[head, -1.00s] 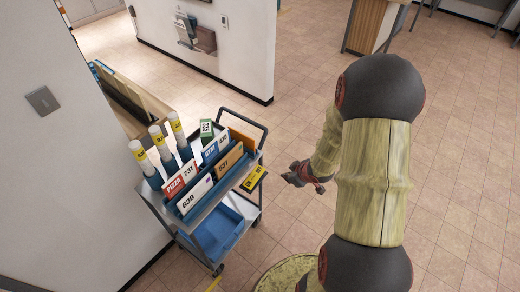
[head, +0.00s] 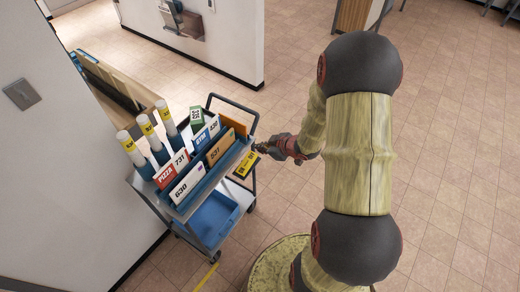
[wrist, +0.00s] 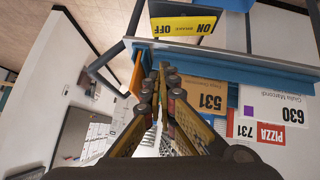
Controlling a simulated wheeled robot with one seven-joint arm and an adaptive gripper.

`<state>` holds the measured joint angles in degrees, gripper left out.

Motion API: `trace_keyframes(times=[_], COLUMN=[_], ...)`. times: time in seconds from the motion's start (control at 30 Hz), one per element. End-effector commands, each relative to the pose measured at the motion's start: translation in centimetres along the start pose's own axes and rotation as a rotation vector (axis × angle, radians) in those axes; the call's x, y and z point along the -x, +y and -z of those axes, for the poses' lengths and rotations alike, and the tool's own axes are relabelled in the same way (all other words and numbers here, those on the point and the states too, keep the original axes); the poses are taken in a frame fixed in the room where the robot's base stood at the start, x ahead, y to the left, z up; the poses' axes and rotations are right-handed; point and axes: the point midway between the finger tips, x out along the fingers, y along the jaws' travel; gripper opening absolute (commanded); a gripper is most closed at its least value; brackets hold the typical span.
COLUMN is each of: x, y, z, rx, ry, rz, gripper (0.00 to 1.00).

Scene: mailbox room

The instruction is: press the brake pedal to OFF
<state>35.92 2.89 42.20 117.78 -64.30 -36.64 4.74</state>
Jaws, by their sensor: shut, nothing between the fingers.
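The brake pedal (head: 246,165) is a small yellow and black plate on the right side of the mail cart. In the wrist view the pedal (wrist: 180,25) reads ON, BRAKE and OFF, upside down, near the top. My gripper (head: 262,148) is shut and empty, its tips close to the pedal's upper right end in the head view. In the wrist view my gripper's fingertips (wrist: 160,72) point toward the cart edge below the pedal, apart from it in the picture. I cannot tell whether they touch anything or which way the pedal is tilted.
The cart (head: 212,222) carries upright mail cards (head: 187,187), a green box (head: 197,117) and several capped tubes (head: 147,130). Its dark handle (head: 235,103) rises behind the gripper. A white wall (head: 60,170) stands left. Tiled floor (head: 450,180) is clear at right.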

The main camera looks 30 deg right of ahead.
Motion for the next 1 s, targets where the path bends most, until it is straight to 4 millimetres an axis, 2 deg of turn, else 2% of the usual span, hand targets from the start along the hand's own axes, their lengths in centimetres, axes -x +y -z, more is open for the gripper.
trace_keyframes(times=[0.1,0.4,0.6,1.0], x=[-2.6,-8.4,-10.0,-10.6], y=[-0.2,-0.3,-0.1,0.0], z=[-0.3,-0.3,-2.4,-2.9], rx=[0.0,0.0,-0.003,-0.001], ry=[-0.001,-0.001,-0.002,-0.001], rz=[0.004,0.004,0.001,0.0], gripper=[0.0,0.0,0.0,0.0])
